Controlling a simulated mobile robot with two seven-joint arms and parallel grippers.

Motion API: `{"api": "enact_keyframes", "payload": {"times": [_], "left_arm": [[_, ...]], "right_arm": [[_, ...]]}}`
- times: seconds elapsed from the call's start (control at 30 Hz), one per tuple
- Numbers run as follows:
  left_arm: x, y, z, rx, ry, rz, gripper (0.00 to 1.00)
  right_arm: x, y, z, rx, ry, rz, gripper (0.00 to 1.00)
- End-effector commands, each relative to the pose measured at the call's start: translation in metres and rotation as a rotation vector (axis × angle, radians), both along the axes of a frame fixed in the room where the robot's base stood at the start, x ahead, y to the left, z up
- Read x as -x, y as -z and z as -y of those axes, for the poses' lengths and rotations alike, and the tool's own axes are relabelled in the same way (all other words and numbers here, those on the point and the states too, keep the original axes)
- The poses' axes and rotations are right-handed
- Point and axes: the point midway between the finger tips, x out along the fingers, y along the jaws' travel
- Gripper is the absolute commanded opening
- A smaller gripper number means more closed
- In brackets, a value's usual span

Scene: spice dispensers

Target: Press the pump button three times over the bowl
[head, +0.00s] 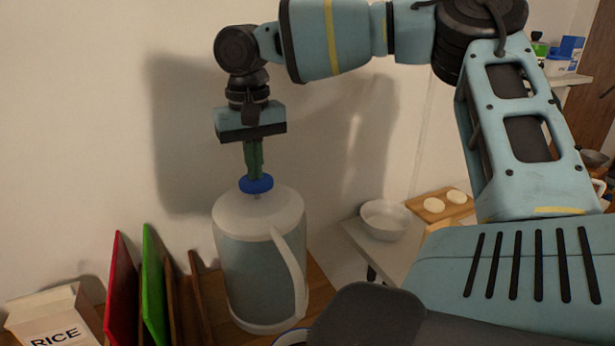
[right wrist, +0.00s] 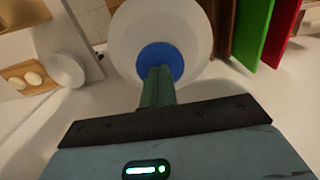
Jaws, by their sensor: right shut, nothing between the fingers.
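The pump dispenser (head: 262,265) is a large grey-blue and white jug with a handle, upright on a wooden surface. Its round blue pump button (head: 256,186) sits on top, with a little stem showing between it and the white lid. My right gripper (head: 256,176) points straight down, shut and empty, its green fingertips at the button and seemingly touching it. The right wrist view shows the fingertips (right wrist: 159,72) over the blue button (right wrist: 163,57). A bowl rim (head: 291,338) shows at the dispenser's front foot; the rest is cut off or hidden by my arm. My left gripper is out of view.
A red board (head: 121,290), a green board (head: 153,285) and brown wooden boards stand left of the dispenser, beside a RICE box (head: 55,318). A white bowl (head: 385,219) and a wooden board (head: 441,205) with two pale round pieces lie on a surface to the right.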

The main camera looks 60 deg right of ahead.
Motion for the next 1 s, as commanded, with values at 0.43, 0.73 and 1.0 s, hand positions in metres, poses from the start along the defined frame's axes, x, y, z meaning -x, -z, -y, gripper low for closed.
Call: {"api": "enact_keyframes", "payload": {"times": [0.43, 0.73, 1.0], "left_arm": [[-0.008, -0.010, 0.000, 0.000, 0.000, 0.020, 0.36], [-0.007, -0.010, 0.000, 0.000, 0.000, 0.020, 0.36], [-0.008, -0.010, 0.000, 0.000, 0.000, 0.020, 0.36]], "right_arm": [[0.000, -0.022, 0.000, 0.000, 0.001, 0.001, 0.00], [0.000, -0.022, 0.000, 0.000, 0.001, 0.000, 0.00], [0.000, -0.022, 0.000, 0.000, 0.001, 0.000, 0.00]]}}
